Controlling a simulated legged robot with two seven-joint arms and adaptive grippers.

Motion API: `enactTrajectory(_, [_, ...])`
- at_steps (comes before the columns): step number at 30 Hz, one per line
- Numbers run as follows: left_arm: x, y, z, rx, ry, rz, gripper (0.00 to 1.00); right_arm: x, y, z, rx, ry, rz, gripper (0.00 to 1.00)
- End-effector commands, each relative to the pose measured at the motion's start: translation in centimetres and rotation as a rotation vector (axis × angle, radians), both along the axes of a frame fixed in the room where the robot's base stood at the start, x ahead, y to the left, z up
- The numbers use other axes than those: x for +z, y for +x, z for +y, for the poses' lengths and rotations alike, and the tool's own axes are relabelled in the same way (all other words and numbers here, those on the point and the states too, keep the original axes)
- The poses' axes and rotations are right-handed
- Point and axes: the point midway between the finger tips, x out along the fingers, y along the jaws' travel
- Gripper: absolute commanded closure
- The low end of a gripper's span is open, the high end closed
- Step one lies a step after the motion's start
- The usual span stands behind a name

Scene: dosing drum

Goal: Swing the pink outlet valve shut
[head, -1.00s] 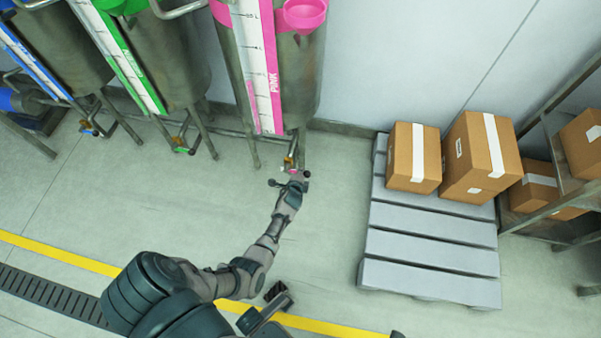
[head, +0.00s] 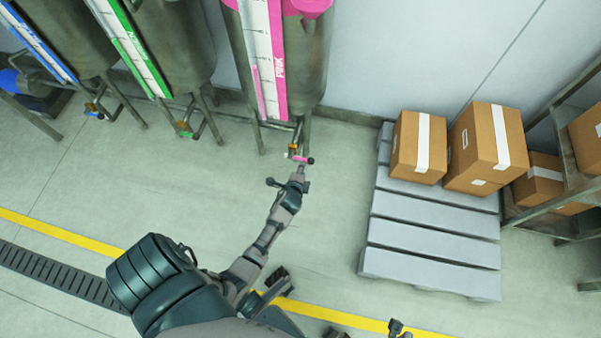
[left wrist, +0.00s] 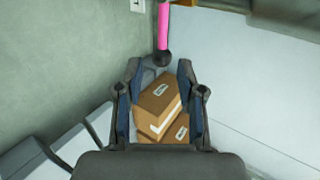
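The pink outlet valve handle (head: 300,159) is a short bar with a black ball end, below the pink drum (head: 282,60). My left gripper (head: 301,175) is just in front of the handle. In the left wrist view the pink handle (left wrist: 163,25) hangs from the top, and its black ball is just beyond and between the fingertips of my left gripper (left wrist: 160,72). The fingers are apart with nothing between them. Small dark parts at the bottom edge of the head view may be my right arm; its fingers cannot be made out.
The green drum (head: 165,45) and a blue-marked drum (head: 50,35) stand to the left. A grey pallet (head: 430,240) with cardboard boxes (head: 418,146) is to the right, beside a metal rack (head: 565,155). The floor between the arm and the pallet is clear.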

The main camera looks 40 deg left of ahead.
Motion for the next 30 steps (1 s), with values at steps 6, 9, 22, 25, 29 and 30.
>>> enactTrajectory(6, [1.5, -1.9, -1.3, -0.001, 0.0, 0.0, 0.62, 0.0, 0.0, 0.0, 0.0, 0.0, 0.0, 0.32])
enactTrajectory(9, [1.7, -2.2, -1.5, -0.001, 0.0, 0.0, 0.62, 0.0, 0.0, 0.0, 0.0, 0.0, 0.0, 0.32])
enactTrajectory(22, [1.8, -2.2, -1.5, -0.001, 0.0, 0.0, 0.62, -0.1, 0.2, 0.0, 0.001, 0.0, 0.002, 0.32])
enactTrajectory(25, [1.8, -2.2, -1.5, -0.001, 0.0, -0.001, 0.62, -0.1, 0.2, 0.0, 0.0, -0.001, 0.002, 0.32])
enactTrajectory(29, [3.3, -1.6, -2.2, -0.021, -0.021, -0.083, 0.62, 0.0, 0.0, 0.0, 0.0, 0.001, 0.0, 0.32])
enactTrajectory(30, [4.5, -1.3, -2.9, -0.039, -0.042, -0.148, 0.62, 0.0, 0.0, 0.0, 0.0, 0.001, 0.0, 0.32])
